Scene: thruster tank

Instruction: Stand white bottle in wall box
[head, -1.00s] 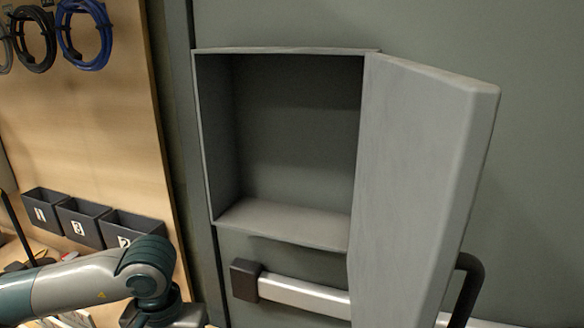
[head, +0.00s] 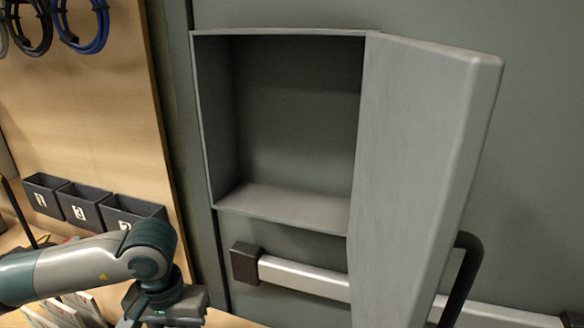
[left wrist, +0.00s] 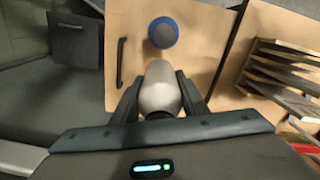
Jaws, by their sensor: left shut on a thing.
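The open grey wall box (head: 280,208) is in the middle of the head view and looks empty. Its grey door (head: 415,150) is swung out to the right. My left arm comes in at the lower left of the head view, below and left of the box, with its fingers out of that frame. In the left wrist view my left gripper (left wrist: 160,82) is shut on the pale, rounded white bottle (left wrist: 159,88). A dark end of the bottle shows towards the wrist. My right gripper is in neither view.
A silver bar (head: 305,279) with a dark end block runs below the box. Dark bins (head: 80,207) hang on the wooden panel at left. A round blue-and-grey thing (left wrist: 163,32) is beyond the bottle. A rack of flat things (left wrist: 285,85) is at right.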

